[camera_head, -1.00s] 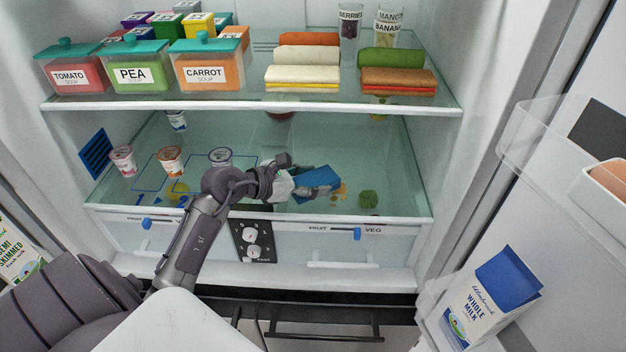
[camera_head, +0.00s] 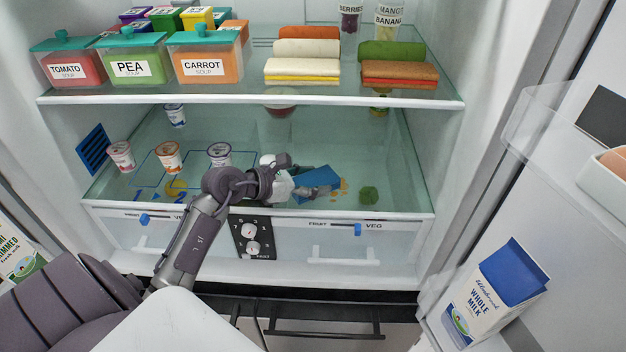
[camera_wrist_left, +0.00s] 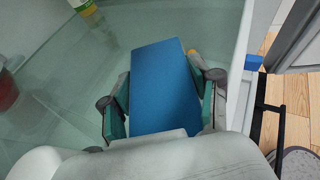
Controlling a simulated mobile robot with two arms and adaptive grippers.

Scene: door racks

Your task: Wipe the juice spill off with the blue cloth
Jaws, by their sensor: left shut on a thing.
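My left gripper (camera_head: 291,183) reaches into the lower fridge compartment and is shut on the blue cloth (camera_head: 318,178). In the left wrist view the blue cloth (camera_wrist_left: 163,88) lies between the two green-padded fingers of the gripper (camera_wrist_left: 160,110). The cloth is at the glass shelf; I cannot tell whether it touches the glass. Small yellow-orange patches, the juice spill (camera_head: 341,190), show just right of the cloth. The cloth may hide more of the spill. My right gripper does not show.
Yoghurt pots (camera_head: 168,156) stand to the left on the lower glass shelf. A milk carton (camera_head: 492,291) stands in the right door rack.

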